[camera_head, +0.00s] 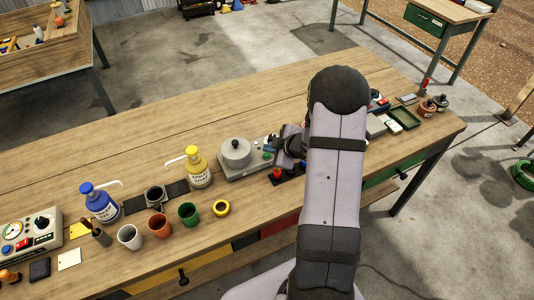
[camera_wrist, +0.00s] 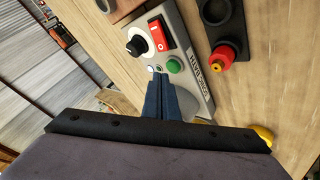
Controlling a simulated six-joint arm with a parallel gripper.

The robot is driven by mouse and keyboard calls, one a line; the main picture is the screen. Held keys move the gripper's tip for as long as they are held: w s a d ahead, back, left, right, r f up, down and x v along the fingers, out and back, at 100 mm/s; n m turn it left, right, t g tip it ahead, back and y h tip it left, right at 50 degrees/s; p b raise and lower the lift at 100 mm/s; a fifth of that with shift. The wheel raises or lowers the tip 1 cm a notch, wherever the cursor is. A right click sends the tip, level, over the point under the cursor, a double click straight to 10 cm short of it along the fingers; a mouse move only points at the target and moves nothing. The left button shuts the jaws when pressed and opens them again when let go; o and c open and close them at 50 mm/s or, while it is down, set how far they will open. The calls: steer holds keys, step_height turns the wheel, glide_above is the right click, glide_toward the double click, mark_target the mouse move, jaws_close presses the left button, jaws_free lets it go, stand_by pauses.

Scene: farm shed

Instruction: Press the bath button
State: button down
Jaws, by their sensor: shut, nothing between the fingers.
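The bath is a light grey unit (camera_wrist: 200,90) with "BATH" lettering on its side panel. Its top carries a green button (camera_wrist: 174,65), a red rocker switch (camera_wrist: 159,35) and a black knob (camera_wrist: 137,45). In the head view the bath (camera_head: 232,172) has a round grey lid (camera_head: 236,150) and stands mid-table. My gripper (camera_wrist: 162,76) is shut and empty, its blue fingertips just beside the green button. I cannot tell whether they touch the panel. In the head view my arm partly hides the gripper (camera_head: 270,143) at the bath's right end.
A green tray (camera_head: 403,118) lies to the right.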

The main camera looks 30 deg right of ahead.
mark_target(269, 159)
step_height(269, 159, up, 5)
steer(key=p, duration=0.5)
stand_by(0.9)
